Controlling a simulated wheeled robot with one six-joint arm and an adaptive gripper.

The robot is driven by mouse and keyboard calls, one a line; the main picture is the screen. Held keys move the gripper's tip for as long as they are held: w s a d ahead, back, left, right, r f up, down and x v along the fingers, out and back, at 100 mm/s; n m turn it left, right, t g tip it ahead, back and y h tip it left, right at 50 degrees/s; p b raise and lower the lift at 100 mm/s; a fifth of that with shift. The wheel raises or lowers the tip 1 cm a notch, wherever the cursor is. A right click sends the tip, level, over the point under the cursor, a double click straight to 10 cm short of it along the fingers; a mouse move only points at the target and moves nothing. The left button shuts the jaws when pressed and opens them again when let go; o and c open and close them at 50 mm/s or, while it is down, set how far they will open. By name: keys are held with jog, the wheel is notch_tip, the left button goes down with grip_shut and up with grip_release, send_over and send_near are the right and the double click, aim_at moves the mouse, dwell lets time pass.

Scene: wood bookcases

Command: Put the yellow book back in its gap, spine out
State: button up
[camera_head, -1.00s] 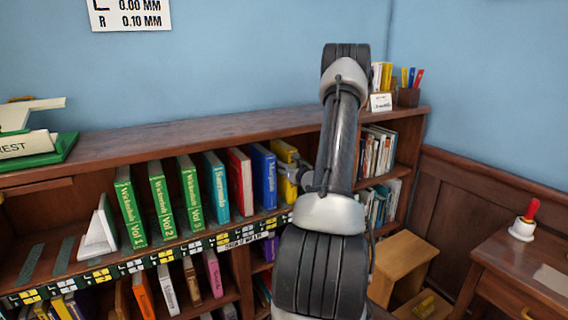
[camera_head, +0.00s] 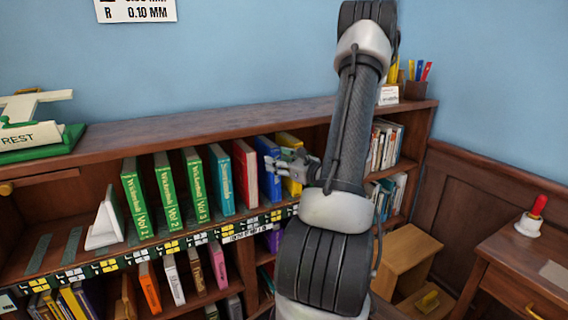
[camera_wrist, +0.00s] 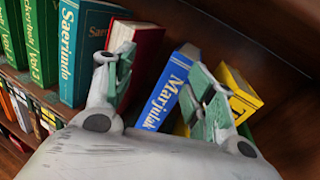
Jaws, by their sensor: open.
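The yellow book (camera_head: 289,140) stands in the upper shelf row just right of the blue book (camera_head: 266,150). It is partly hidden behind my gripper (camera_head: 281,164) and arm. In the wrist view the yellow book (camera_wrist: 241,95) is beside my right finger, outside the jaws, with part of a dark letter showing. My gripper (camera_wrist: 163,86) is open and empty, in front of the row. The blue book (camera_wrist: 168,90), lettered "Marjulak", shows between the fingers, leaning in this view. I cannot tell whether a finger touches a book.
A red book (camera_head: 245,172), a teal book (camera_head: 221,180) and several green volumes stand to the left. A white bookend (camera_head: 106,222) is at the row's left, with bare shelf beyond. A wooden step stool (camera_head: 405,250) and a desk with a red-handled bell (camera_head: 533,217) are at right.

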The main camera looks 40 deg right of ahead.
jog(key=s+a+r+n+g+y, duration=0.25)
jog(key=a+n, duration=0.25)
jog(key=a, duration=0.3)
jog(key=s+a+r+n+g+y, duration=0.1)
jog(key=s+a+n+g+y, duration=0.2)
jog(key=a, duration=0.4)
jog(key=s+a+r+n+g+y, duration=0.1)
jog(key=a+r+n+g+y, duration=0.2)
jog(key=a+n, duration=0.4)
jog(key=s+a+n+g+h, duration=0.2)
jog(key=s+n+g, duration=0.2)
jog(key=s+n, duration=0.25)
jog(key=s+a+n+g+h, duration=0.25)
jog(key=s+n+g, duration=0.2)
jog(key=s, duration=0.35)
jog(key=d+r+n+t+h, duration=0.3)
jog(key=d+r+n+h, duration=0.2)
jog(key=d+r+n, duration=0.1)
jog(key=shift+s+d+n+t+h, duration=0.35)
jog(key=shift+d+n, duration=0.1)
jog(key=shift+n, duration=0.25)
